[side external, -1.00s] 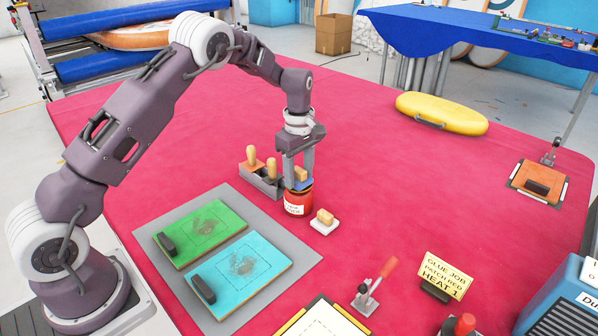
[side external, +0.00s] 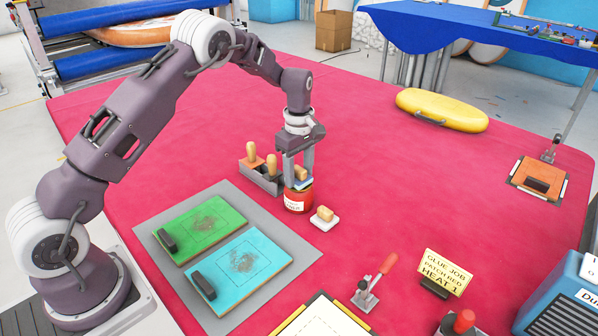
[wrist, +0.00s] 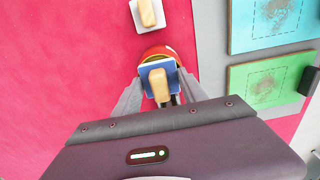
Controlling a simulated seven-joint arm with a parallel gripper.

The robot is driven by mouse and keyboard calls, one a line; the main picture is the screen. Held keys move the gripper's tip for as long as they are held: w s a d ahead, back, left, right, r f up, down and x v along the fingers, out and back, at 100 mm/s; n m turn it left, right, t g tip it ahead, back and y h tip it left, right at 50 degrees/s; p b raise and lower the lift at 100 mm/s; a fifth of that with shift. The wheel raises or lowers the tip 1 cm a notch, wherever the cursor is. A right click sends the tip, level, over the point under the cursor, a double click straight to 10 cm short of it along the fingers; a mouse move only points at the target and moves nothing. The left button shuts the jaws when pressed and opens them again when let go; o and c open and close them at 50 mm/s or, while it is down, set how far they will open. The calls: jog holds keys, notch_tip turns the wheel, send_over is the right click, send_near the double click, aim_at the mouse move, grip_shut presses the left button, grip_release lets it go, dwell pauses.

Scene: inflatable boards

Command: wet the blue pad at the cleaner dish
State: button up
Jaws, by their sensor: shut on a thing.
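My gripper (side external: 298,180) points down over a red round can (side external: 298,203) with a white label, which seems to be the cleaner dish. It is shut on the wooden handle (wrist: 158,84) of the blue pad. The blue pad (wrist: 147,70) sits at the can's open top in the wrist view, covering most of the opening. In the side view a thin strip of the pad (side external: 303,184) shows between the fingertips and the rim. I cannot tell how deep the pad's underside touches the inside.
A grey holder (side external: 262,180) with wooden-handled tools stands just left of the can. A white pad with a wooden handle (side external: 325,218) lies right of it. Green (side external: 202,229) and cyan (side external: 262,270) boards with brown smudges lie in front.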

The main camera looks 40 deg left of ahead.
aim_at(299, 169)
jog(key=shift+r, duration=3.5)
